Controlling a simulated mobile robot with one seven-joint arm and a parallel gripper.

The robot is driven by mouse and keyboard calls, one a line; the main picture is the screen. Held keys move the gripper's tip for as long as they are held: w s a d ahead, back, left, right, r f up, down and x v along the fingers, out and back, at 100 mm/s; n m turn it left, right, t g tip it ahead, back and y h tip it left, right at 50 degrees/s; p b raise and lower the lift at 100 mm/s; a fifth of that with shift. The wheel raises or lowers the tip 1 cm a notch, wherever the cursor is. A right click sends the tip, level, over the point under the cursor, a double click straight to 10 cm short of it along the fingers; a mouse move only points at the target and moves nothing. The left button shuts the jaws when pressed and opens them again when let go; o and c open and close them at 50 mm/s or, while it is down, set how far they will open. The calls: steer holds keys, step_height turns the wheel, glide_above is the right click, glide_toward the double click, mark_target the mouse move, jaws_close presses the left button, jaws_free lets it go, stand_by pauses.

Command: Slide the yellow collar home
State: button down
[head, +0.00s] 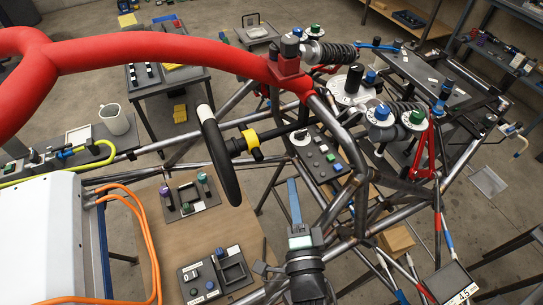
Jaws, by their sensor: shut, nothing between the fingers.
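The yellow collar (251,144) sits around a dark steering shaft (278,133), close behind the black steering wheel (220,158). I cannot tell whether the collar touches the wheel's hub. My gripper (292,183) reaches up from the bottom middle, below and to the right of the collar. Its blue fingers are together, hold nothing and are apart from the collar.
A red padded tube (150,54) crosses above the wheel. Bare metal chassis tubes (345,195) surround my gripper on the right. A dark switch panel (320,156) lies beyond it. A brown bench with dark trays (214,275) lies at lower left, beside orange cables (152,250).

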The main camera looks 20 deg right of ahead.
mark_target(250, 142)
steer(key=w+a+p, duration=0.1)
steer(key=w, duration=0.8)
steer(key=shift+w, duration=0.25)
stand_by(0.4)
steer(key=shift+a, duration=0.1)
stand_by(0.4)
